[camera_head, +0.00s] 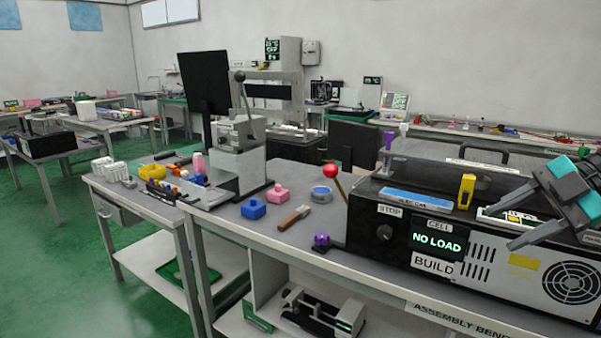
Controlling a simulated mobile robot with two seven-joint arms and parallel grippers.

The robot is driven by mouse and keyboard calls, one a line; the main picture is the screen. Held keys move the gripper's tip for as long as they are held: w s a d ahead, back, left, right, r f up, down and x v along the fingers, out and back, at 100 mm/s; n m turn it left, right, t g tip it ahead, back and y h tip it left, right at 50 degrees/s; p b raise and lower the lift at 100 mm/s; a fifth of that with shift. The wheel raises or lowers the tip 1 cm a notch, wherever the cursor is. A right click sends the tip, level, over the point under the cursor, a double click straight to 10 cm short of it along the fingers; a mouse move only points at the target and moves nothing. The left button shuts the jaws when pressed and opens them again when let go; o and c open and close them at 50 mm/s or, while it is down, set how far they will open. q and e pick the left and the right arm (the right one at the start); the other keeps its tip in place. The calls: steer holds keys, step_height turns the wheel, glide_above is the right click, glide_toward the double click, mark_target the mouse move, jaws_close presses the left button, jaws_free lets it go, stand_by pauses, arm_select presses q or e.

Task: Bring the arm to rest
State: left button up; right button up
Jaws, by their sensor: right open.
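My right gripper (509,222) is at the right edge, over the right end of the black machine box. Its two grey fingers point left, are spread apart and have nothing between them. The black machine box (398,260) has a display reading "NO LOAD", a "STOP" label and a dark knob. A lever with a red ball (330,172) stands tilted at the box's left end, well away from the gripper. A grey press (238,140) with a black-knobbed lever (240,78) stands farther left. My left gripper is not in view.
The bench top (235,225) holds a blue block (253,208), a pink block (278,192), a wooden-handled tool (294,217), a round blue-topped tin (321,194) and a purple knob (321,240). A dark monitor (205,82) stands behind the press. Green floor lies open at left.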

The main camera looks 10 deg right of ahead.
steer(key=s+a+f+m+t+h+p, duration=0.15)
steer(key=f+m+t, duration=0.4)
steer(key=f, duration=0.75)
steer(key=s+a+f+m+t+h+b, duration=0.15)
steer(key=f+m+t, duration=0.4)
steer(key=f, duration=0.65)
steer(key=s+a+f+m+g+h, duration=0.2)
steer(key=s+a+f+m, duration=0.2)
steer(key=a, duration=0.4)
steer(key=s+a+f+m+g+h+p, duration=0.1)
steer(key=s+a+f+m+g+h, duration=0.1)
steer(key=s+a+f+m, duration=0.2)
steer(key=s+a+f, duration=0.2)
steer(key=a+f, duration=0.2)
steer(key=f, duration=0.1)
steer(key=shift+s+a+p, duration=0.25)
steer(key=shift+a+p, duration=0.05)
steer(key=shift+c, duration=0.5)
steer(key=shift+c, duration=0.2)
steer(key=shift+d, duration=0.1)
